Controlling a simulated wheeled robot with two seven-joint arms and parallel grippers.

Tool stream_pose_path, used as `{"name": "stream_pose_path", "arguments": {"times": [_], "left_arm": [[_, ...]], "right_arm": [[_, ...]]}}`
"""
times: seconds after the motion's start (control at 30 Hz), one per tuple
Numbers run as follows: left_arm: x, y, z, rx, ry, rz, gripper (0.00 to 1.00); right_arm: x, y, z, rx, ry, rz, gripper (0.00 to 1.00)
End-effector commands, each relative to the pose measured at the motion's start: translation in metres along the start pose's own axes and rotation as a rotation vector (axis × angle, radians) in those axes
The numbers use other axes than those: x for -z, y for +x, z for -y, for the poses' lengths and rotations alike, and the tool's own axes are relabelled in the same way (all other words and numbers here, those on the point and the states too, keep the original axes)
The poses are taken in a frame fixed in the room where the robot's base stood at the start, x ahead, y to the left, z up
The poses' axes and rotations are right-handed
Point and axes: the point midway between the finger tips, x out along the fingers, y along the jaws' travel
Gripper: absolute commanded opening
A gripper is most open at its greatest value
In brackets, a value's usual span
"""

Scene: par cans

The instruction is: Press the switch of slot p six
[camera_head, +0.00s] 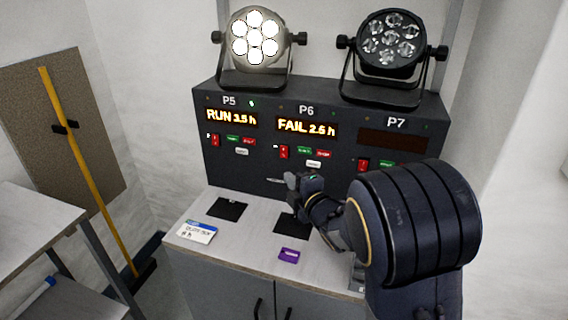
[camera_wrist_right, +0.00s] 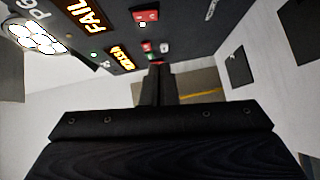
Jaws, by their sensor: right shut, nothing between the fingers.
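Slot P6 (camera_head: 306,125) is the middle one on the dark panel, with an orange display reading FAIL 2.6 h. Its red switch (camera_head: 284,152) sits below the display's left end, beside small green and red tags and above left of a white label. In the right wrist view, the FAIL display (camera_wrist_right: 88,18) is at upper left and a red switch (camera_wrist_right: 146,16) is near the top. My right gripper (camera_head: 292,182) is shut and empty, below the P6 switch and apart from it in the head view. Its closed fingers (camera_wrist_right: 157,72) show in the wrist view. My left gripper is out of view.
Slot P5 (camera_head: 232,117) reads RUN 3.5 h; slot P7 (camera_head: 392,139) has a dark display. A lit lamp (camera_head: 255,35) and an unlit lamp (camera_head: 388,38) stand on top. A card (camera_head: 198,231) and purple box (camera_head: 289,255) lie on the counter (camera_head: 240,243).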

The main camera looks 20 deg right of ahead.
Motion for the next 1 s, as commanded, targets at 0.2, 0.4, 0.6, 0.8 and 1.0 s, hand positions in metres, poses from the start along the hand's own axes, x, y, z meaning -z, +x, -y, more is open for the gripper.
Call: {"name": "stream_pose_path", "arguments": {"times": [0.2, 0.4, 0.6, 0.8, 1.0], "left_arm": [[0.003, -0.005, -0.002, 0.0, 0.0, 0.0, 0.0], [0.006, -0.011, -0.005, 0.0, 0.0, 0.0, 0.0], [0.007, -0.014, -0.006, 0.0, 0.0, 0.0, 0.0], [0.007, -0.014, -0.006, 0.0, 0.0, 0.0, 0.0], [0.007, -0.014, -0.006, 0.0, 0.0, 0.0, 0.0]], "right_arm": [[0.0, 0.049, 0.0, 0.003, -0.005, -0.001, 0.0], [-0.013, 0.081, -0.001, 0.002, -0.001, 0.004, 0.0], [-0.026, 0.094, 0.0, 0.001, 0.0, 0.001, 0.0], [-0.029, 0.097, 0.0, 0.001, 0.001, 0.0, 0.0], [-0.029, 0.097, 0.0, 0.0, 0.001, 0.0, 0.0]]}}
